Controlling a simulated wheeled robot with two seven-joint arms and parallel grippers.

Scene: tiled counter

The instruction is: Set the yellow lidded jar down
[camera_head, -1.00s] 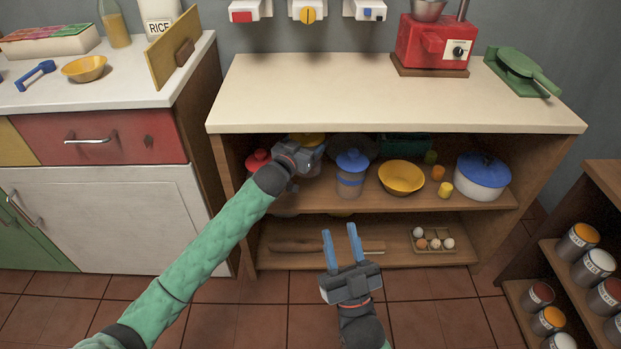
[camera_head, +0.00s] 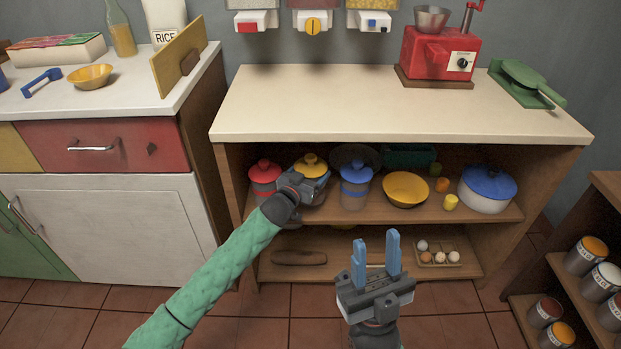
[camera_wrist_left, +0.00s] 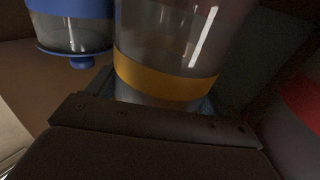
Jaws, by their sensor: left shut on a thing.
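The yellow lidded jar (camera_head: 311,163) is on the upper shelf level of the cabinet, between the red lidded jar (camera_head: 264,172) and the blue lidded jar (camera_head: 356,174). My left gripper (camera_head: 314,186) is shut on it from the front and hides its lower body in the head view. In the left wrist view the clear jar with its yellow band (camera_wrist_left: 165,80) is between the fingers. Whether its base touches the shelf is hidden. My right gripper (camera_head: 376,250) is open and empty in front of the lower shelf.
The upper shelf (camera_head: 415,211) also holds a yellow bowl (camera_head: 406,189), small cups and a blue-lidded pot (camera_head: 487,188). An egg tray (camera_head: 440,258) and a rolling pin (camera_head: 299,258) lie below. The countertop (camera_head: 330,105) overhangs the shelf. Jars stand close on both sides.

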